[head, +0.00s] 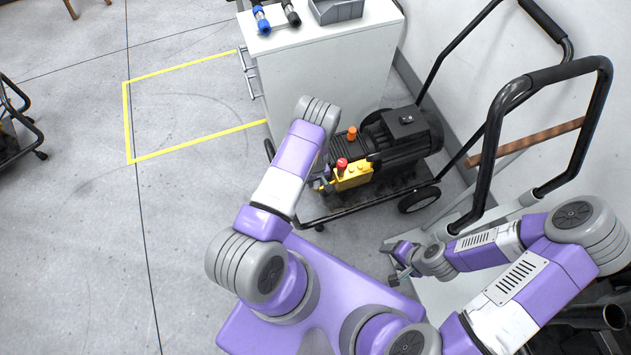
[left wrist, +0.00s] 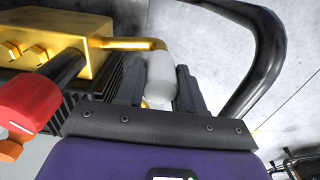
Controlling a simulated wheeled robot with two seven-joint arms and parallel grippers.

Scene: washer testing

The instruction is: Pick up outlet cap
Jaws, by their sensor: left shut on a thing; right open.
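The outlet cap, a pale grey-white cylinder (left wrist: 161,76), sits at the end of a brass pipe in the left wrist view. My left gripper (left wrist: 160,88) is shut on it, one dark finger on each side. I cannot tell whether the cap is still joined to the pipe. In the head view my left gripper (head: 323,182) is at the left end of the yellow pump block (head: 354,177), and the cap is too small to make out there. My right gripper (head: 391,264) is open and empty, lower right of the pump cart.
The pump (head: 402,137) stands on a wheeled cart with a black handle. A red knob (left wrist: 30,105) is close to the left gripper. A white cabinet (head: 325,75) is behind. Black-handled trolley rails (head: 490,140) rise at right. The floor at left (head: 80,230) is clear.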

